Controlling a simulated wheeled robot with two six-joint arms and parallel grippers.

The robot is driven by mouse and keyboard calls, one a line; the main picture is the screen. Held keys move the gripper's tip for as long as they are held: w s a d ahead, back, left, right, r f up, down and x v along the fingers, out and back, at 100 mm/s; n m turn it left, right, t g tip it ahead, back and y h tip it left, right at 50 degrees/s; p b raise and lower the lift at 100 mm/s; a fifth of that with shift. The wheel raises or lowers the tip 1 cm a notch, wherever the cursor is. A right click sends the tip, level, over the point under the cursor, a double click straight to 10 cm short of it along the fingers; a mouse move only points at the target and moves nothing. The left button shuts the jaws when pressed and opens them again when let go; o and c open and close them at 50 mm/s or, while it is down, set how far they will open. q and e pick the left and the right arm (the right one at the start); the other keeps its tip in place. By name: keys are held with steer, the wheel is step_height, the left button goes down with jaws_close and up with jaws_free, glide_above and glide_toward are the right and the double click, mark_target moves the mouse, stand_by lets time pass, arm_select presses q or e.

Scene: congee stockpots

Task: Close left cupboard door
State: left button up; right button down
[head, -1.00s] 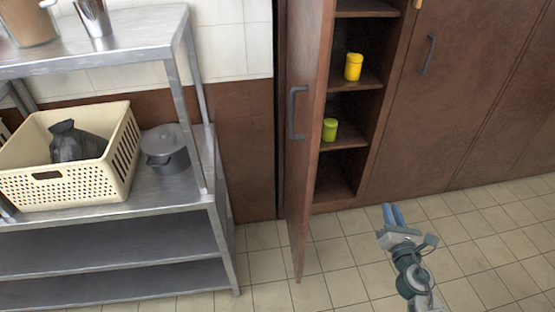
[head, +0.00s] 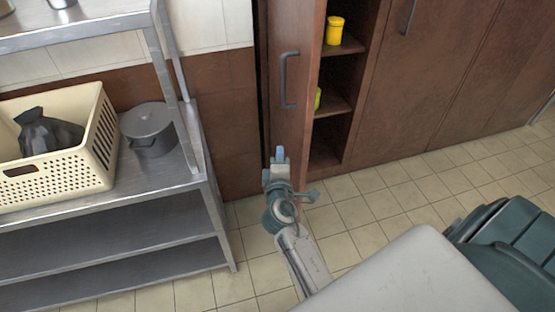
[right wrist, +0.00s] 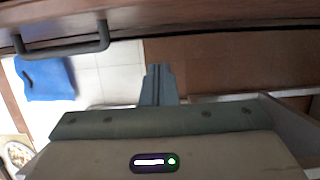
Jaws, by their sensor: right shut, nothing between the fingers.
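The left cupboard door (head: 296,90) stands open in the head view, swung out toward me, with the shelves showing to its right. Its dark handle (head: 288,80) is on the face turned to the left. In the right wrist view the handle (right wrist: 62,46) crosses the upper left, below the door's wooden face (right wrist: 150,14). My right gripper (head: 280,153) is shut and empty, in front of the lower part of the door and below the handle. Whether it touches the door cannot be told. Its fingers (right wrist: 159,84) also show in the right wrist view. My left gripper is out of view.
A metal rack (head: 120,262) stands to the left with a cream basket (head: 60,170) and a grey pot (head: 149,130). A yellow container (head: 335,30) and a green one (head: 317,98) sit on the cupboard shelves. Tiled floor (head: 370,205) lies open right of the door.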

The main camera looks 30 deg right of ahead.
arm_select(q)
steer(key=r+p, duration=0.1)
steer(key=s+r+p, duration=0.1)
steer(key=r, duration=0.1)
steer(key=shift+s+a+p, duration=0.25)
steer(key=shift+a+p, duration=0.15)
arm_select(e)
steer(key=w+d, duration=0.3)
steer(key=d, duration=0.3)
steer(key=shift+d, duration=0.2)
steer(key=shift+w, duration=0.1)
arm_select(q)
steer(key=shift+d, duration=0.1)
